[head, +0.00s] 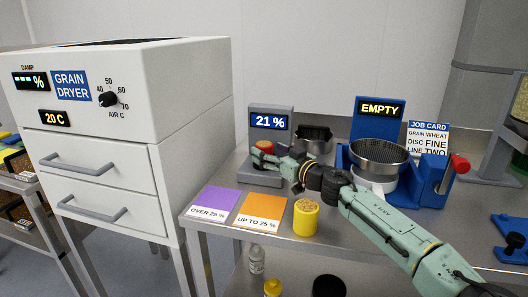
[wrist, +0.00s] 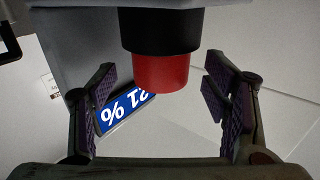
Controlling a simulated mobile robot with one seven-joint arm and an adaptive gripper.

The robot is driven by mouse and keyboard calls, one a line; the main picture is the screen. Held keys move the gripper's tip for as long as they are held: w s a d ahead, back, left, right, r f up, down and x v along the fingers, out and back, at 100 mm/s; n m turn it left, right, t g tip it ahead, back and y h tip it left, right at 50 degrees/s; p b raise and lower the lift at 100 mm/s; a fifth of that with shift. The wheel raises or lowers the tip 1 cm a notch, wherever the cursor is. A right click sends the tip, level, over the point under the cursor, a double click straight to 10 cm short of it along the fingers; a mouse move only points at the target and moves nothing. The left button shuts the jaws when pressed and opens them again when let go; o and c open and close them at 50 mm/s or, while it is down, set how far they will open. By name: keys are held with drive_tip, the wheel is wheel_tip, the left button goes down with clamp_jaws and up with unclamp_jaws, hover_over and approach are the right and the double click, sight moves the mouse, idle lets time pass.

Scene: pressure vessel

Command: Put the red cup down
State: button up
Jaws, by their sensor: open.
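The red cup (head: 264,146) is at the grey stand with the blue "21 %" display (head: 270,121), partly hidden by my gripper (head: 264,157) in the head view. In the wrist view the red cup (wrist: 160,73) shows with a wider black part next to it, at the grey stand. My gripper (wrist: 160,90) is open, its purple-padded fingers on either side of the cup. Gaps show between cup and pads, so neither finger appears to touch it. Whether the cup rests fully on the stand is hard to see.
A yellow cup of grain (head: 306,219) stands by the orange card (head: 261,209), with a purple card (head: 214,202) to its left. A dark round pan (head: 314,138) is behind my arm. The blue "EMPTY" machine (head: 380,119) with its sieve is at right. The grain dryer (head: 130,115) stands left.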

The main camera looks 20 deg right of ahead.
sight(270, 150)
drive_tip(key=x, duration=0.3)
drive_tip(key=shift+w+a+r+p, duration=0.1)
drive_tip(key=shift+p, duration=0.2)
drive_tip(key=c, duration=1.4)
drive_tip(key=shift+c, duration=0.2)
drive_tip(key=shift+r, duration=0.15)
